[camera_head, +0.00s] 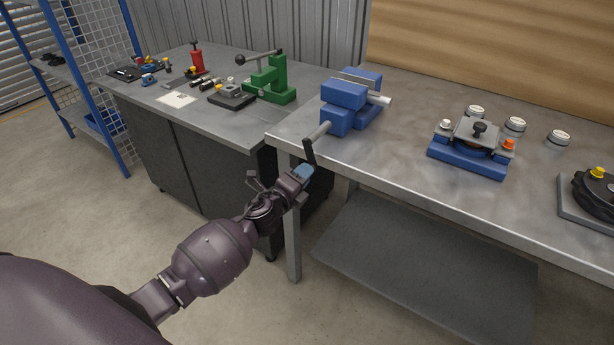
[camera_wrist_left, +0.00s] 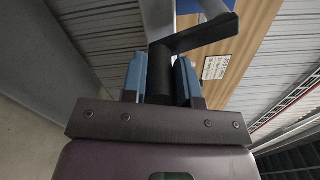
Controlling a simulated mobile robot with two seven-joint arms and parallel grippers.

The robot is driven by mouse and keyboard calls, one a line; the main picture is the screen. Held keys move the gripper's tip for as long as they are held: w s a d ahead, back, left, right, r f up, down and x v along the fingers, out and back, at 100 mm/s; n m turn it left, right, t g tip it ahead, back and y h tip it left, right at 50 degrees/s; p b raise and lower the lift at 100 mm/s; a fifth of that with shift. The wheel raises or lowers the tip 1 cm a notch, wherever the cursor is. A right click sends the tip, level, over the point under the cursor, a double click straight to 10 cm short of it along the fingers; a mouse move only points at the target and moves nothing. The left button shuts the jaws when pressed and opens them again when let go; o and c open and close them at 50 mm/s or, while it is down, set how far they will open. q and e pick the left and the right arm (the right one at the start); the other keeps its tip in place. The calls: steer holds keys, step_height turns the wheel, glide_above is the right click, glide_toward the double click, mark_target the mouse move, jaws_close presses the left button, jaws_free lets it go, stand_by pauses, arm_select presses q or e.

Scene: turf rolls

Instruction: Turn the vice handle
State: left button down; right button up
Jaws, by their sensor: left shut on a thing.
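The blue vice (camera_head: 345,103) is fixed near the front left corner of the right workbench. A grey screw bar comes out of its front to a dark crank handle (camera_head: 309,150), which hangs at the bench edge. My left gripper (camera_head: 303,171) is at the lower end of the handle. In the left wrist view, its blue fingertips (camera_wrist_left: 161,80) are shut on the dark grip of the handle (camera_wrist_left: 160,72), with the crank arm (camera_wrist_left: 196,36) above. My right gripper is not in view.
The right workbench (camera_head: 410,107) also holds a blue fixture (camera_head: 466,160), several round white-topped parts and a black round part (camera_head: 594,190). The left bench (camera_head: 225,125) carries a green press (camera_head: 270,80) and a red bottle jack (camera_head: 197,60). A lower shelf (camera_head: 420,260) lies under the right bench.

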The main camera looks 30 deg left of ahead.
arm_select(q)
steer(key=shift+a+f+m, duration=0.15)
steer(key=shift+a+m, duration=0.15)
stand_by(0.4)
steer(key=c, duration=0.9)
jaws_free()
steer(key=s, duration=1)
steer(key=shift+s+a, duration=0.4)
